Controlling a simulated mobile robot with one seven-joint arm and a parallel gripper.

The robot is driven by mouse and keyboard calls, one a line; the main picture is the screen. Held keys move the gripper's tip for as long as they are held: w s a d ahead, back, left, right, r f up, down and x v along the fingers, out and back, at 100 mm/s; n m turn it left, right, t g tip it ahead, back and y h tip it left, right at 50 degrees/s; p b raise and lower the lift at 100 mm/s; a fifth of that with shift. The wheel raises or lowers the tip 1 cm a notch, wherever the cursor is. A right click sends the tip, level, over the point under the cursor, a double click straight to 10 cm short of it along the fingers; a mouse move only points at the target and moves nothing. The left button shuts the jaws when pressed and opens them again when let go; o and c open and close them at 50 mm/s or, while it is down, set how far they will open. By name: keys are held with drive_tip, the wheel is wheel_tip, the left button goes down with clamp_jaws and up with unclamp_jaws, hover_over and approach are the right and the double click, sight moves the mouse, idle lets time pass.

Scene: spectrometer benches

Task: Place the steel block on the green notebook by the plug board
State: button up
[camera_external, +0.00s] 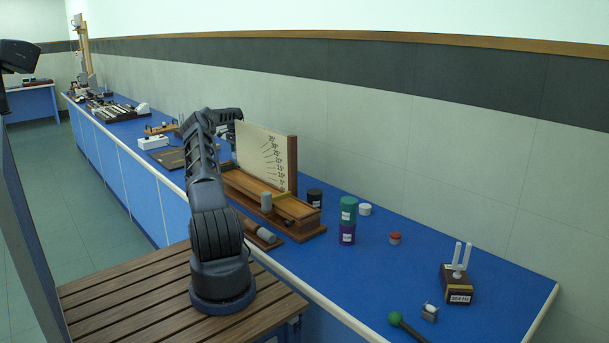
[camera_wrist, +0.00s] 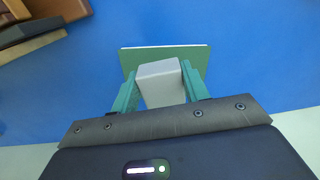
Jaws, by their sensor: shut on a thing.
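In the wrist view my gripper (camera_wrist: 160,73) has its two teal fingers shut on the sides of the grey steel block (camera_wrist: 160,88). The green notebook (camera_wrist: 127,60) lies flat on the blue bench behind and under the block in this view, and the block covers its middle. Whether the block touches the notebook, I cannot tell. In the outside view my arm reaches over the bench, and its end is largely hidden beside the white scale panel. The block and notebook cannot be made out there. A dark flat board (camera_external: 168,157) lies left of my arm; it may be the plug board.
A wooden stand with a white scale panel (camera_external: 262,155) rises close right of my arm; brown wooden parts (camera_wrist: 55,10) show at the wrist view's upper left. A white box (camera_external: 153,142) stands to the left. Green and purple cylinders (camera_external: 348,210) stand farther right.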

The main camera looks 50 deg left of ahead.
drive_tip(key=shift+f, duration=2.3)
drive_tip(key=shift+f, duration=0.1)
drive_tip(key=o, duration=1.1)
drive_tip(key=shift+c, duration=0.2)
wheel_tip(320, 180, up, 12)
drive_tip(key=shift+f, duration=0.2)
drive_tip(key=shift+r, duration=0.35)
